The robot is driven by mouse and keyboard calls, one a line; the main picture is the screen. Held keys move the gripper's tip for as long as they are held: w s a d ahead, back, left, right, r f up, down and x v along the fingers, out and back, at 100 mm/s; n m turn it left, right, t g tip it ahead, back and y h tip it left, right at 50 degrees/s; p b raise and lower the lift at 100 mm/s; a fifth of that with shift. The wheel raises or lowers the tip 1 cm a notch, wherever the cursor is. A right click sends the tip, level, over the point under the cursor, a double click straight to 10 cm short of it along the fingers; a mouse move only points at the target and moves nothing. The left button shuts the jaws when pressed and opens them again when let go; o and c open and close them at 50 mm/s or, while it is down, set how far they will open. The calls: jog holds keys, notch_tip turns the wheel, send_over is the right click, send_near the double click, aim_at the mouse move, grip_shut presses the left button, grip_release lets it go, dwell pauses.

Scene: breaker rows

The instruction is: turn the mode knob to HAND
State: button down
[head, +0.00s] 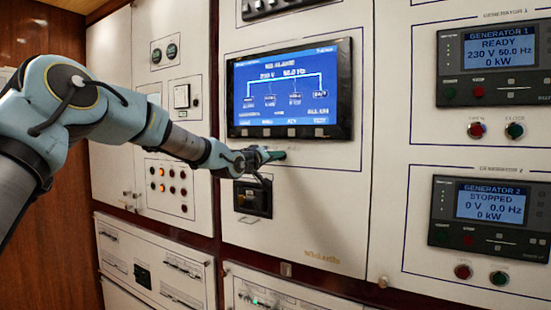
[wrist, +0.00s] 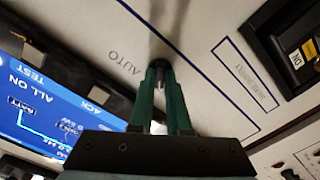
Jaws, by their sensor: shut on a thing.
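The mode knob (wrist: 159,76) is a small grey piece between my fingertips, mostly hidden by them in the wrist view. My gripper (wrist: 160,68) has green fingers closed around it, close to the white panel. The printed word AUTO (wrist: 125,62) shows beside the fingertips, upside down in this view. No HAND label is readable. In the head view my gripper (head: 278,155) is at the panel just below the blue screen, and it hides the knob there. Which way the knob points cannot be told.
The blue display (head: 290,90) in its black frame sits just above my gripper. A black breaker unit (head: 253,198) is just below it. Generator panels (head: 487,62) are on the right. Lamps and buttons (head: 168,187) are on the left cabinet.

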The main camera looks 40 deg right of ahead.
jog(key=shift+f, duration=0.1)
dwell(0.3)
jog(key=c, duration=0.9)
grip_release()
jog(key=b+v, duration=0.4)
jog(key=v, duration=0.7)
jog(key=shift+d, duration=0.1)
